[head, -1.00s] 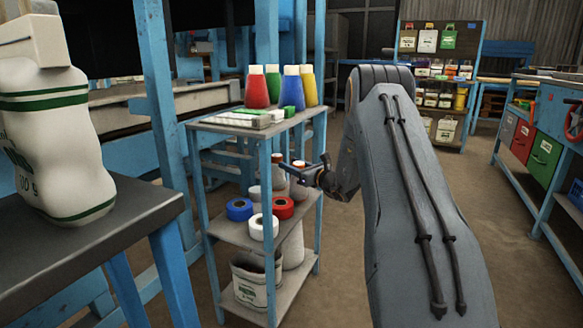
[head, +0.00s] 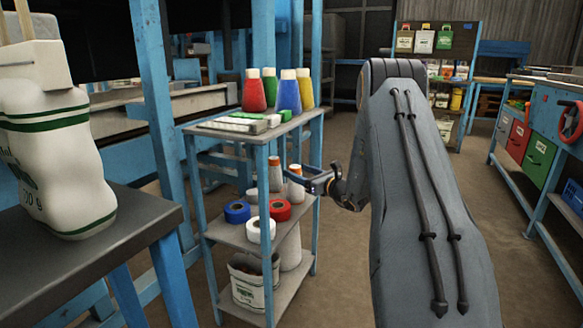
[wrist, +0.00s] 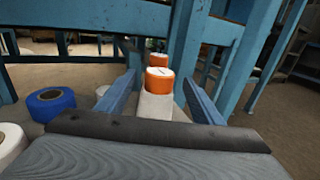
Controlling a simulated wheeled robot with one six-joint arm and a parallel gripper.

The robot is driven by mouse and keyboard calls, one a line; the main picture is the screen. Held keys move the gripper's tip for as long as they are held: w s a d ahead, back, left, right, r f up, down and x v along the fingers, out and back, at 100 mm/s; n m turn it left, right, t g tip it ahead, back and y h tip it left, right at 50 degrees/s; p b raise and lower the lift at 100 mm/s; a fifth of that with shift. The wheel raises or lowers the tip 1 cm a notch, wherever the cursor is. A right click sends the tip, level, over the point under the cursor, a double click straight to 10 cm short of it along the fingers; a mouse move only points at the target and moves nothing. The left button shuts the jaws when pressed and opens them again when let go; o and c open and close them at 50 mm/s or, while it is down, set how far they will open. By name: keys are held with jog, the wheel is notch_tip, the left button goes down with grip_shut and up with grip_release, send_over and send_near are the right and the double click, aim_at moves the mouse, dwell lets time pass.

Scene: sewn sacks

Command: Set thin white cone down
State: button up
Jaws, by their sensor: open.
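A thin white cone with an orange top (wrist: 156,106) stands upright between the two blue fingers of my gripper (wrist: 158,98) in the wrist view. The fingers are apart, with a gap on each side of the cone. In the head view the cone (head: 296,190) stands on the middle shelf of the blue rack, partly hidden by my gripper (head: 304,180). Its foot is hidden in the wrist view. A second orange-topped cone (head: 275,175) stands just behind it, and its top also shows in the wrist view (wrist: 158,59).
Blue (head: 237,211), red (head: 280,210) and white (head: 260,229) tape rolls lie on the same shelf. Blue rack posts (head: 265,200) stand close to my gripper. Coloured cones (head: 289,95) stand on the top shelf. A white sack (head: 60,190) is on the left table. Open floor lies right of the rack.

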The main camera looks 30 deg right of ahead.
jog(key=p+v, duration=0.1)
jog(key=v, duration=0.5)
jog(key=shift+s, duration=0.1)
dwell(0.3)
